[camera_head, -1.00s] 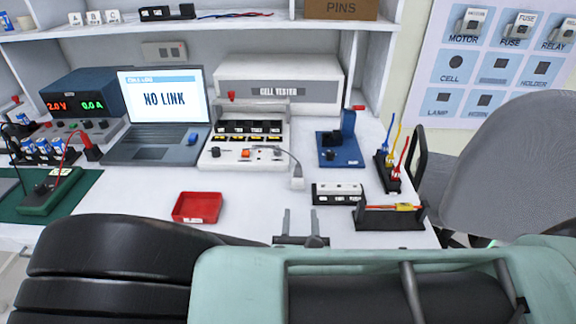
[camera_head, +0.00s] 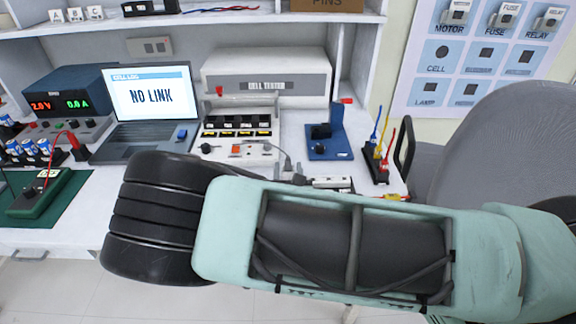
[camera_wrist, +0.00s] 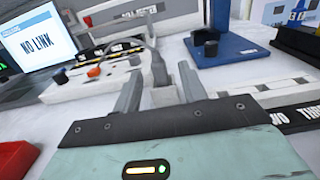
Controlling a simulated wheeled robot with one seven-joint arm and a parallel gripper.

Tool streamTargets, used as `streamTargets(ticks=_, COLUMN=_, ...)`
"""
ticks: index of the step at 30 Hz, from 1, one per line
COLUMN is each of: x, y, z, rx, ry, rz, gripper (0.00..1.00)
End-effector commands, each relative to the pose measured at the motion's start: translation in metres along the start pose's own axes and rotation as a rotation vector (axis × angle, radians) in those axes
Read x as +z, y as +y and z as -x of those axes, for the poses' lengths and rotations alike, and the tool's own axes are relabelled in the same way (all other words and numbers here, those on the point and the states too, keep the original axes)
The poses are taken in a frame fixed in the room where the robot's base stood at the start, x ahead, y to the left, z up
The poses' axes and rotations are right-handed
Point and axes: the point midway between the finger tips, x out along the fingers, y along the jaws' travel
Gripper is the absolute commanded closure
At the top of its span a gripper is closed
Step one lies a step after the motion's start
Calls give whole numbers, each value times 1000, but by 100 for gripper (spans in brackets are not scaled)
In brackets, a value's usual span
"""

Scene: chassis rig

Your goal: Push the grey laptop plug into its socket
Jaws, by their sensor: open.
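The grey plug (camera_head: 299,179) stands on the bench at the end of a grey cable (camera_head: 286,160) from the cell tester's front panel. In the wrist view the plug (camera_wrist: 163,97) shows pale between the two fingers of my open gripper (camera_wrist: 160,85); I cannot tell if they touch it. I cannot make out the socket.
The cell tester (camera_head: 264,80) stands behind its panel. A blue stand (camera_head: 328,140) and a black rack with coloured leads (camera_head: 378,160) are to the right. A red tray (camera_wrist: 14,158) shows at the wrist view's left edge. A grey chair (camera_head: 490,145) stands right of the bench.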

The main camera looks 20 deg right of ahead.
Motion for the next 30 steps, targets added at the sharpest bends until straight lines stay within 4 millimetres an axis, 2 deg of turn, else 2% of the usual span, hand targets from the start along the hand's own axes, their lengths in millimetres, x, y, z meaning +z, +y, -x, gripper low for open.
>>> streamTargets(ticks=3, x=0, y=-1, z=-18, rx=-2, ry=-1, rz=0, gripper=58)
streamTargets(ticks=6, x=0, y=0, z=-26, rx=-1, ry=0, rz=0, gripper=58)
streamTargets(ticks=14, x=-1, y=0, z=-28, rx=-1, ry=0, rz=0, gripper=58)
streamTargets(ticks=18, x=-1, y=0, z=-28, rx=-1, ry=0, rz=0, gripper=97)
streamTargets(ticks=19, x=-1, y=0, z=-27, rx=-1, ry=0, rz=0, gripper=100)
streamTargets(ticks=30, x=6, y=0, z=-27, rx=-1, ry=-1, rz=0, gripper=100)
